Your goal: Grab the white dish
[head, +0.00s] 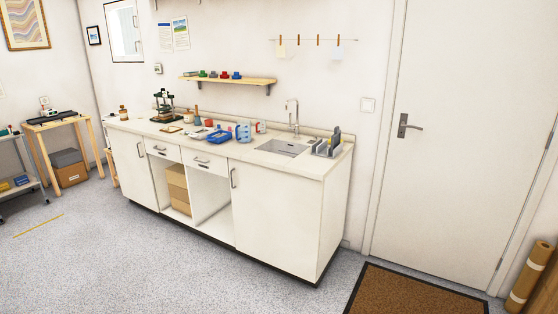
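The long white counter (292,198) stands against the back wall, some distance ahead in the head view. Small items are grouped on its top between the dark green press-like stand and the sink. I cannot surely make out a white dish among them at this size; a small pale round item (188,117) stands beside the stand, and its kind is unclear. Neither gripper is in view.
The counter has a sink (282,148) and a grey rack (328,146) at its right end. A brown doormat (412,291) lies before the closed door (465,130). Brown rolls (528,277) stand at far right. Open grey floor (150,270) lies before the counter.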

